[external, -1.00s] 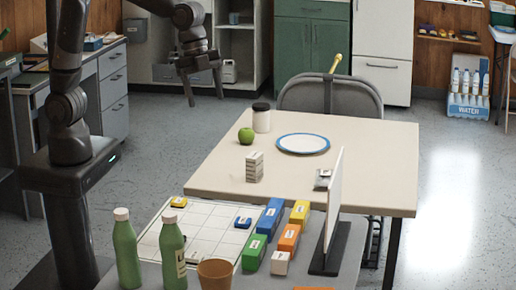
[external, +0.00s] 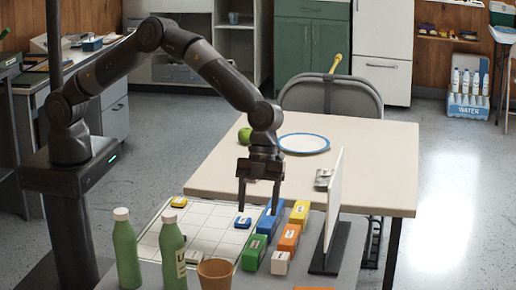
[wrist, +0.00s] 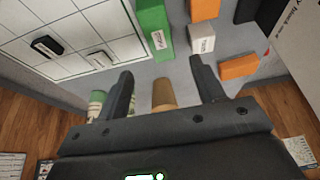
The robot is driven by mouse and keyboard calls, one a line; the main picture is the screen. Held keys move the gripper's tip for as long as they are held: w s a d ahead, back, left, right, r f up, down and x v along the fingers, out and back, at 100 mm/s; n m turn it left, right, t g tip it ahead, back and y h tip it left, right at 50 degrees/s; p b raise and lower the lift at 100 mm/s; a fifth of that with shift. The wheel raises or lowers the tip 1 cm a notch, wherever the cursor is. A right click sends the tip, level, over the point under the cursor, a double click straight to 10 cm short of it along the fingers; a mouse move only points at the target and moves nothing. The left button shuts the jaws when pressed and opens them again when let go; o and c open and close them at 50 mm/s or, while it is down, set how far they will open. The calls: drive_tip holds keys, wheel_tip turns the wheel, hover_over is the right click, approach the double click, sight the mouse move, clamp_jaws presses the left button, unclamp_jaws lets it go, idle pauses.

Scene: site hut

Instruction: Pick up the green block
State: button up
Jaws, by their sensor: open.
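The green block (external: 254,252) lies on the grey front table, beside the white gridded board, with a small white label on it. It also shows at the top of the wrist view (wrist: 152,28), ahead of my fingertips. My gripper (external: 258,207) points down, open and empty, above the row of blocks near the blue block (external: 267,222). Its two fingers (wrist: 161,70) are spread wide in the wrist view, with nothing between them touching either finger. The green block is apart from the fingers.
Orange (external: 289,238), yellow (external: 300,211) and white (external: 280,263) blocks stand close on the right. An upright white panel (external: 333,205) is farther right. Green bottles (external: 126,250) and a brown cup (external: 215,275) stand in front. The gridded board (external: 200,228) is mostly clear.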

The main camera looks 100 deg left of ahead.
sight(255, 244)
drive_tip(key=x, duration=0.6)
drive_tip(key=shift+a+x, duration=0.15)
drive_tip(key=shift+x, duration=1.1)
drive_tip(key=shift+a+x, duration=0.15)
drive_tip(key=shift+x, duration=1.1)
drive_tip(key=shift+f, duration=0.4)
drive_tip(key=c, duration=1.1)
drive_tip(key=shift+r, duration=0.1)
drive_tip(key=shift+c, duration=0.2)
